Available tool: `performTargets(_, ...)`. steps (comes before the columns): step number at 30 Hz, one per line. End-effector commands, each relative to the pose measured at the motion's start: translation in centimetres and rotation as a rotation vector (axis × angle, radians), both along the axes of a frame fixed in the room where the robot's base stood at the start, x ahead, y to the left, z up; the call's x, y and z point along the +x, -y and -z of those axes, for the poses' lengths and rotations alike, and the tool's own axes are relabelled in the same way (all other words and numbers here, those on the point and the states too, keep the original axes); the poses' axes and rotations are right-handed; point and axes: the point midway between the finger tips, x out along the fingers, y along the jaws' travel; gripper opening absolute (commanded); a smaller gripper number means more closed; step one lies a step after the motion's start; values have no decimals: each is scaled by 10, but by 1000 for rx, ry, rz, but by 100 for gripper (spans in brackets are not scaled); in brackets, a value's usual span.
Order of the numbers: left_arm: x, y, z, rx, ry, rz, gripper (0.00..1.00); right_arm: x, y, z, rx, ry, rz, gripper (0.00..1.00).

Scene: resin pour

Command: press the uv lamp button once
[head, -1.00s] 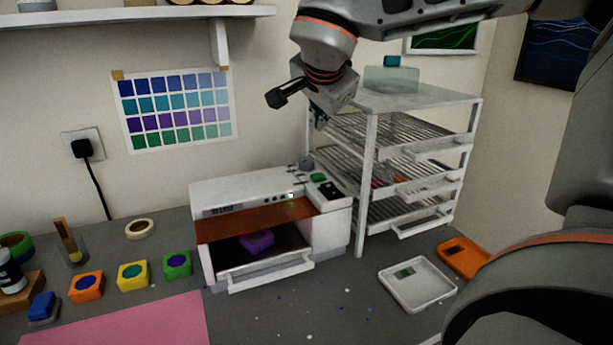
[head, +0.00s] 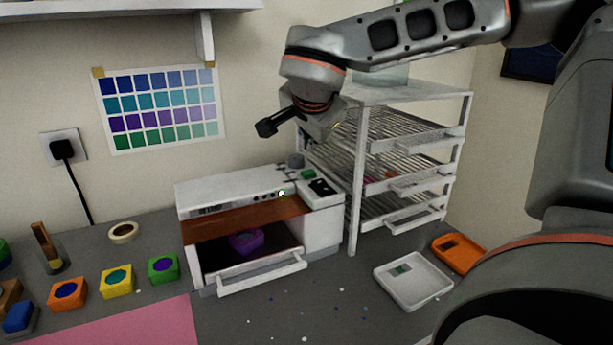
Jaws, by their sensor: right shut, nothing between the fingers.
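The UV lamp (head: 215,195) is a white box on the bench with an orange panel (head: 245,220) across its front. A purple mould (head: 246,242) sits inside, behind a white drawer front (head: 262,277). A green button (head: 308,174) is on the right end of its top, near a black panel (head: 322,188). A small green light (head: 282,193) shows on the front edge. My right gripper (head: 303,140) points down above the lamp's right end, apparently just above the button; its fingertips are small and partly hidden. It is shut and empty. My left gripper is not in view.
A white wire rack (head: 357,200) stands close right of the lamp. A white tray (head: 412,285) and an orange tray (head: 458,252) lie at right. Coloured moulds (head: 117,281) and a pink mat (head: 130,325) are at left.

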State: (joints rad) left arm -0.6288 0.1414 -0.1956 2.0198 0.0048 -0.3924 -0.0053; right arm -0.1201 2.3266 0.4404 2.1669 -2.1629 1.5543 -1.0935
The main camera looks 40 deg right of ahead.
Motion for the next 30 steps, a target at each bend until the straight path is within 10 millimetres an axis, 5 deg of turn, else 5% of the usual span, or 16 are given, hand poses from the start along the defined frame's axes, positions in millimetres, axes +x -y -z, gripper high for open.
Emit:
performTargets(9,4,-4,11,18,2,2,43,1,0,32,0,-2,0,0)
performTargets(30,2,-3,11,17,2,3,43,0,0,32,-1,2,-1,0)
